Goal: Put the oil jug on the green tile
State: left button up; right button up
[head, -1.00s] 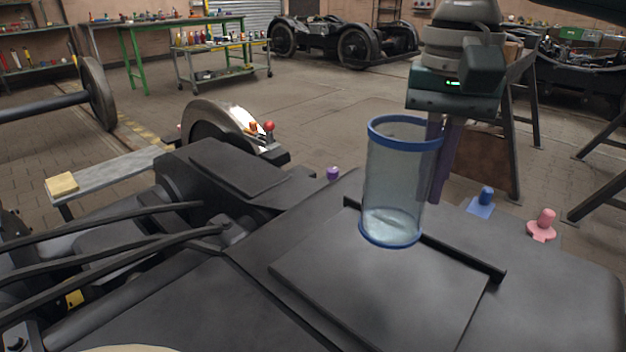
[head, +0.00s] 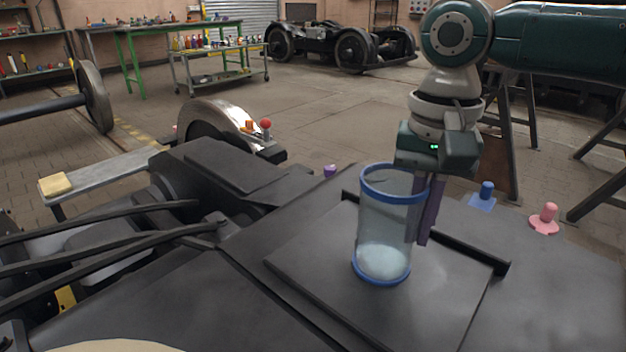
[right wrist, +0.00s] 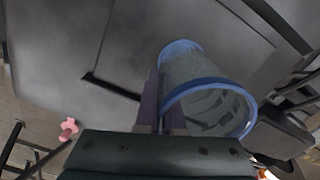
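A clear cylinder (head: 385,225) with blue rims stands upright over the dark square plate of the bogie; it also shows in the right wrist view (right wrist: 205,85). No handle or spout shows, and I cannot tell whether it is the oil jug. My right gripper (head: 425,240) is shut on its wall near the upper rim, at its right side. The fingers (right wrist: 160,105) show at the rim in the right wrist view. I cannot tell whether the base touches the plate. I see no green tile. My left gripper is not in view.
A raised dark bar (head: 465,250) runs along the plate's far edge. Behind it are a blue peg on a blue tile (head: 482,203), a pink peg (head: 546,217) and a purple knob (head: 330,171). A yellow block (head: 55,184) lies on a grey bench at left.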

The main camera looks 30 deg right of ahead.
jog(key=o, duration=0.4)
